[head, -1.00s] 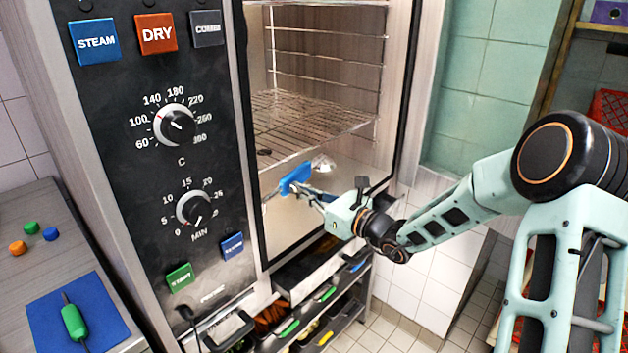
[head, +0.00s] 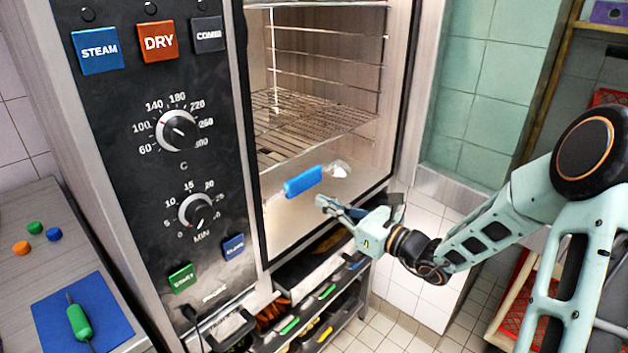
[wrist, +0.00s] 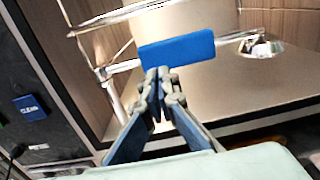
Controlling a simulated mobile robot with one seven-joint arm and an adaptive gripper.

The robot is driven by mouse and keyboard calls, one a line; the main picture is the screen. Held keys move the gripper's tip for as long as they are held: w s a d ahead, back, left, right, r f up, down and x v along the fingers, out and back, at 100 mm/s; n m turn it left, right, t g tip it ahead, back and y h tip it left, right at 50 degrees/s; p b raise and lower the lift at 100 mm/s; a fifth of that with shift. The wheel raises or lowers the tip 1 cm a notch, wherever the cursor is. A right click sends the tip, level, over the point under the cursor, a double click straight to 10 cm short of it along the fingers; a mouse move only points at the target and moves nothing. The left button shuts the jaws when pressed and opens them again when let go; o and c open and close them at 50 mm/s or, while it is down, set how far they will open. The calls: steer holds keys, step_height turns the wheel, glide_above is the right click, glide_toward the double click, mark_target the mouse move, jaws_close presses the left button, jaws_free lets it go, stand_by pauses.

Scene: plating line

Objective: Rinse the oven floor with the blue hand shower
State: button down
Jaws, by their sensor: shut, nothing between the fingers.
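The blue hand shower (head: 304,181) is in the lower part of the open oven, its shiny metal head (head: 338,169) at the right. In the wrist view its blue handle (wrist: 177,52) is just beyond my fingertips. I cannot tell whether it rests on anything. The pale oven floor (head: 300,214) lies below it. My gripper (head: 320,203) is shut and empty, at the oven's front, a little below and right of the handle. In the wrist view my fingertips (wrist: 157,76) meet just below the handle's lower edge; whether they touch it is unclear.
A wire rack (head: 300,125) spans the oven above the shower. The control panel (head: 160,190) stands left of the opening. Below is a shelf with trays (head: 320,300). A counter with a blue mat (head: 50,320) and a green-handled tool (head: 77,321) is at far left.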

steer(key=p+v, duration=0.1)
steer(key=v, duration=0.5)
stand_by(0.4)
steer(key=shift+s+d, duration=0.1)
steer(key=shift+s, duration=0.05)
